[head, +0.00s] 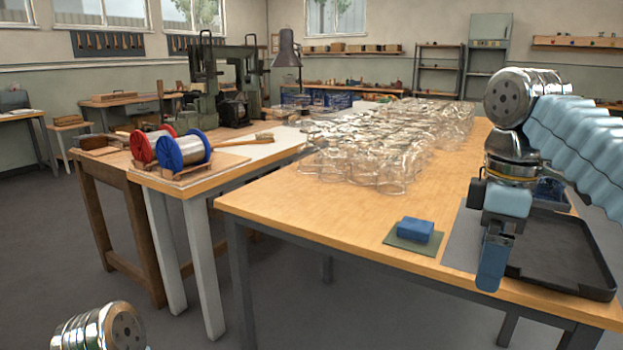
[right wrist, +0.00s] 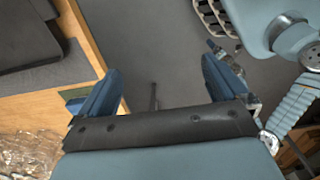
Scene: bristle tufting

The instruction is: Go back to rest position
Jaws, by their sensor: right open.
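My right gripper (head: 492,268) hangs down at the front edge of the table, left of the black tray in the head view. In the right wrist view its two blue fingers (right wrist: 160,88) stand wide apart, with only floor between them, so it is open and empty. My left gripper is out of view; only a shiny joint of my left arm shows at the bottom left of the head view.
The wooden table (head: 330,215) holds a black tray (head: 560,255), a blue block (head: 415,229) on a green pad and many clear glass vessels (head: 385,150). Red (head: 147,145) and blue (head: 183,150) wire spools stand on the left bench. Floor in front is clear.

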